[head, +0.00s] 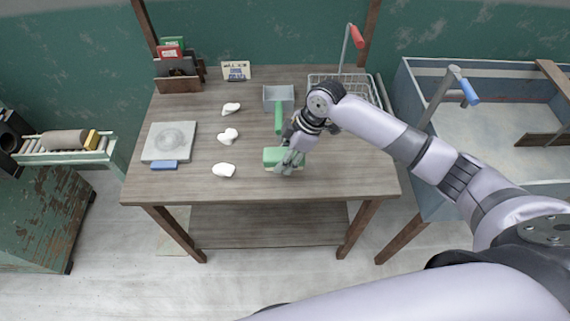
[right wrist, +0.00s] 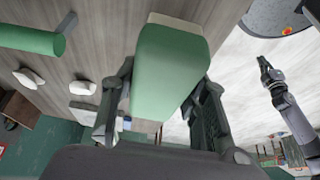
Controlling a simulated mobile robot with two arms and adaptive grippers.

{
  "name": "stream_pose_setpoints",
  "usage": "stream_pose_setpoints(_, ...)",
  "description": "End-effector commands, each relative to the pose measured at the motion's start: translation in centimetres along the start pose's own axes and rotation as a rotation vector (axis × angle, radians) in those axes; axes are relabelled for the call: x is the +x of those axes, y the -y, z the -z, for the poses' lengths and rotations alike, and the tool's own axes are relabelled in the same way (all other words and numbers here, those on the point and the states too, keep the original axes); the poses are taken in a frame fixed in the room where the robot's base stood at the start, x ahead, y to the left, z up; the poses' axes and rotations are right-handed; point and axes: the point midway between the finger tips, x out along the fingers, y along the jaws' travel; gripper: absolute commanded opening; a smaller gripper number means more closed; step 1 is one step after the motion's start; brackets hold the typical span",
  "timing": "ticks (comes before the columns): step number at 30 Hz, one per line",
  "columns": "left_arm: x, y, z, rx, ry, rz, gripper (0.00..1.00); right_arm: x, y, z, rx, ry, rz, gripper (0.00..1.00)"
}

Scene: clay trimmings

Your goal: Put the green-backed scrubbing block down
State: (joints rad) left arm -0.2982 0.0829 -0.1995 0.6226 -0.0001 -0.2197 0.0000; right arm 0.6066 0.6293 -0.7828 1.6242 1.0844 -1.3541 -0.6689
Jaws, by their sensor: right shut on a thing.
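The green-backed scrubbing block (head: 275,156) is at the front right part of the wooden table, with a pale layer under its green back. My right gripper (head: 291,160) is shut on it. In the right wrist view the block (right wrist: 168,75) sits between the two dark fingers (right wrist: 160,115). I cannot tell whether its underside touches the tabletop. My left gripper (right wrist: 268,72) shows small at the right of the right wrist view, away from the table; its jaw state is unclear. It is not seen in the head view.
On the table (head: 200,187), a grey scoop with a green handle (head: 279,118) lies behind the block. White clay lumps (head: 228,136), a grey square plate (head: 169,142) and a blue bar (head: 164,165) are to the left. A wire basket (head: 345,80) stands behind my right arm.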

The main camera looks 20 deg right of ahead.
Motion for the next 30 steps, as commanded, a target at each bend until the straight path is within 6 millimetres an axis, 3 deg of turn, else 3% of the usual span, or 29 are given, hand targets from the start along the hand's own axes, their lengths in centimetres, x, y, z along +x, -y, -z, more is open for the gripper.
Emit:
stream_pose_setpoints(12, -0.5, -0.7, -0.2, 0.001, 0.004, -0.008, 0.00, 4.3, 0.0, -1.8, 0.001, -0.001, -0.001, 0.18)
stream_pose_setpoints(30, 0.0, -0.2, -0.3, -0.002, 0.005, -0.003, 0.00, 5.5, 0.1, -2.3, 0.000, 0.001, 0.000, 0.18)
